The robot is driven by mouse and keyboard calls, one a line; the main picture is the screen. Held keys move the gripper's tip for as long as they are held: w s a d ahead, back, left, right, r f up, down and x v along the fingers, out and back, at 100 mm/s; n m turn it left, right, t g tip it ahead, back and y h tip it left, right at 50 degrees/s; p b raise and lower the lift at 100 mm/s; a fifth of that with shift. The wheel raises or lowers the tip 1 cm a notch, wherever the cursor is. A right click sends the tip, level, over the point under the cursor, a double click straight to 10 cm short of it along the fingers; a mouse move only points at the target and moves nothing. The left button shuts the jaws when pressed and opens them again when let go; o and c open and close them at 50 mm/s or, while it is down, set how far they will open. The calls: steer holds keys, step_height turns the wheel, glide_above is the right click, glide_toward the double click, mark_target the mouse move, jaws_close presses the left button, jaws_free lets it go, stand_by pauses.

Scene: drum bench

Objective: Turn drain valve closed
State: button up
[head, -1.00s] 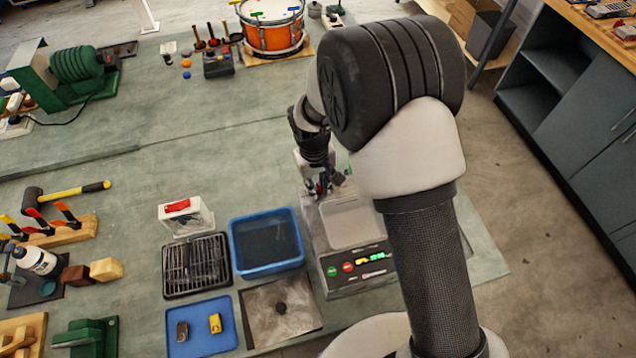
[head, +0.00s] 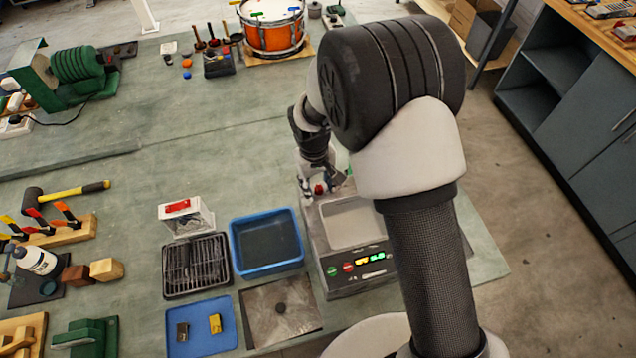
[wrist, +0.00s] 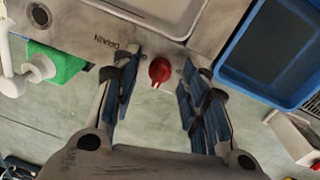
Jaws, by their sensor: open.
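The drain valve is a red knob (wrist: 159,71) on the edge of the metal washing unit, next to the printed word DRAIN in the wrist view. Its narrow pointer end faces down toward my palm in that view. My gripper (wrist: 162,76) is open, with one blue-padded finger on each side of the knob and a gap on both sides. In the head view the red knob (head: 319,189) shows just below my gripper (head: 320,181). The metal unit (head: 318,240) has a basin and a lit front panel. Lettering right of the knob is partly hidden by a finger.
A blue tub (head: 236,250) stands left of the unit; it also shows in the wrist view (wrist: 235,85). A green block (wrist: 62,66) and white pipe fitting (wrist: 38,68) sit left of the knob. A black rack (head: 196,265) and blue tray (head: 226,338) lie farther left.

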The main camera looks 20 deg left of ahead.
mark_target(315, 189)
step_height(315, 189, up, 12)
steer(key=shift+s+a, duration=0.25)
steer(key=shift+a, duration=0.05)
stand_by(0.3)
stand_by(0.4)
